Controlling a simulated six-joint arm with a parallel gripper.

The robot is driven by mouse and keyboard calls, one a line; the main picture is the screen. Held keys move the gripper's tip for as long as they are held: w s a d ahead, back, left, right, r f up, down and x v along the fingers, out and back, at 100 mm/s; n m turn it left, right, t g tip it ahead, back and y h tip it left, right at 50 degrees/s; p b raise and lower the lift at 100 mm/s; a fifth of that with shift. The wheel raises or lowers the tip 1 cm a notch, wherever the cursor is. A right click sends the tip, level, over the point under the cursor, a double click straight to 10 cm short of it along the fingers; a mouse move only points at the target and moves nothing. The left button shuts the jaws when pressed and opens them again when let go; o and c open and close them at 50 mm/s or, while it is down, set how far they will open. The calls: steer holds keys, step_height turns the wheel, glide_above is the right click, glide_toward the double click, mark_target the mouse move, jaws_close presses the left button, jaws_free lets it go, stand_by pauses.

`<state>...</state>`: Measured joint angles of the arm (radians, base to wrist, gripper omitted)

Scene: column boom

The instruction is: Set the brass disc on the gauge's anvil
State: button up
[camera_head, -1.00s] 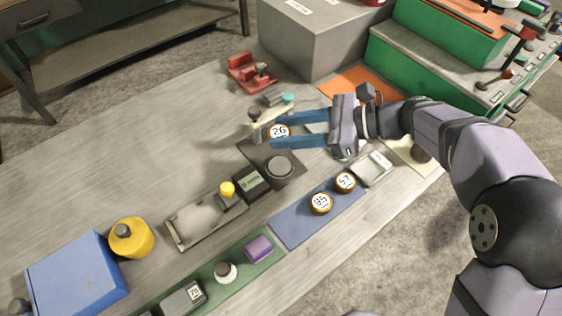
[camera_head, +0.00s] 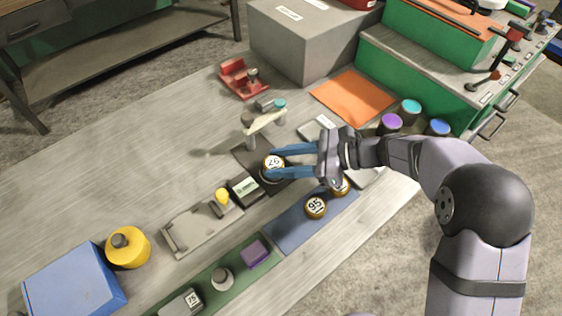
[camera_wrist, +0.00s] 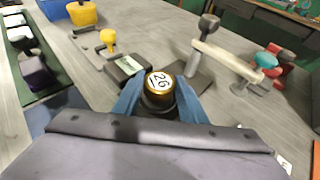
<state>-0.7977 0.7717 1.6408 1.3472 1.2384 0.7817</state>
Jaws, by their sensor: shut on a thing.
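A brass disc marked 26 (camera_head: 273,161) is between the blue fingers of my gripper (camera_head: 278,164). In the wrist view the disc (camera_wrist: 160,82) sits face up between the fingertips. The gauge has a dark base plate (camera_head: 247,154) and a black readout box (camera_head: 244,188). Its round anvil (camera_head: 271,177) is mostly hidden under the disc and fingers. The disc is right over the anvil; I cannot tell whether they touch.
A beige bar on posts with a teal knob (camera_head: 264,122) stands just behind the gauge. A brass disc marked 95 (camera_head: 316,206) and another (camera_head: 341,187) lie on the blue mat (camera_head: 290,233). A tray with a yellow knob (camera_head: 200,226) is left of the readout.

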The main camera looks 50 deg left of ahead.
steer(key=shift+f, duration=0.35)
steer(key=shift+f, duration=0.1)
steer(key=shift+f, duration=0.1)
steer(key=o, duration=1.4)
